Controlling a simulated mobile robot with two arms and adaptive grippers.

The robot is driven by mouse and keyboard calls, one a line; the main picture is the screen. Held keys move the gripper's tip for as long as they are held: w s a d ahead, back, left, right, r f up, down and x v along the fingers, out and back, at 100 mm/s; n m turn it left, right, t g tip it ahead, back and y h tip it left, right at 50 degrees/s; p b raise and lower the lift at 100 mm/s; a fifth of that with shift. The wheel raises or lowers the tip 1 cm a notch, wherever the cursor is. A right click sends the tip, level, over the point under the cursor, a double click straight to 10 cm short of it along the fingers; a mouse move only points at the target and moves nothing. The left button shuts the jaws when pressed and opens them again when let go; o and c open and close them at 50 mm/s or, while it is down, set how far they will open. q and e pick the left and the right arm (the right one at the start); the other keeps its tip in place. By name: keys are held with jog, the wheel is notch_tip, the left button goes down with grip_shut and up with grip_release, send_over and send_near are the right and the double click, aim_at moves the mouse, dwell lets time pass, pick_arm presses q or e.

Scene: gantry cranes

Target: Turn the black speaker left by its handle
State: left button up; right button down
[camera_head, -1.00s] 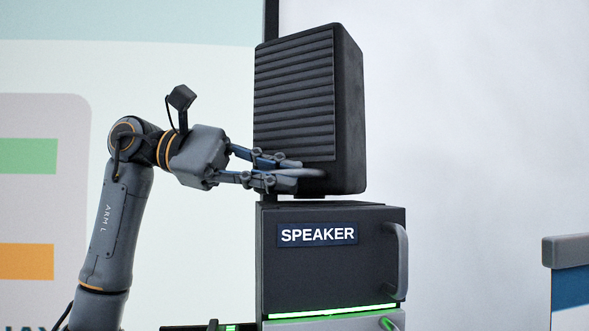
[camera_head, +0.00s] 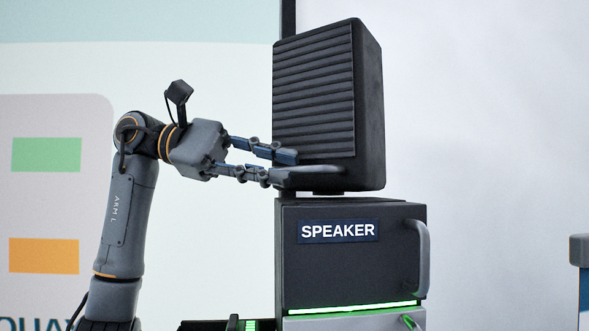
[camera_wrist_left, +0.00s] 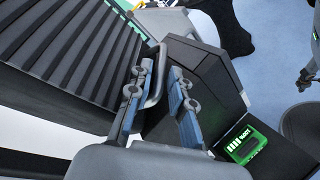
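The black speaker (camera_head: 315,95), with a ribbed front, stands upright on a dark cabinet labelled SPEAKER. Its grey bar handle (camera_head: 318,171) is low on the front; it also shows in the left wrist view (camera_wrist_left: 156,88). My left gripper (camera_head: 280,166) reaches in from the left at the handle, fingers spread. In the left wrist view my left gripper (camera_wrist_left: 160,88) has the handle bar between its fingers, nearer the left one, with a clear gap to the right one. Whether a finger touches the bar cannot be told. My right gripper is not in view.
The cabinet (camera_head: 345,265) under the speaker has its own grey handle (camera_head: 423,258) on the right and a green light strip (camera_head: 355,308). A green-lit display (camera_wrist_left: 245,145) shows below. A grey and blue object (camera_head: 582,255) stands at the far right.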

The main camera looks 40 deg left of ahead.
pick_arm(q)
jog(key=v, duration=0.9)
jog(key=shift+f, duration=0.1)
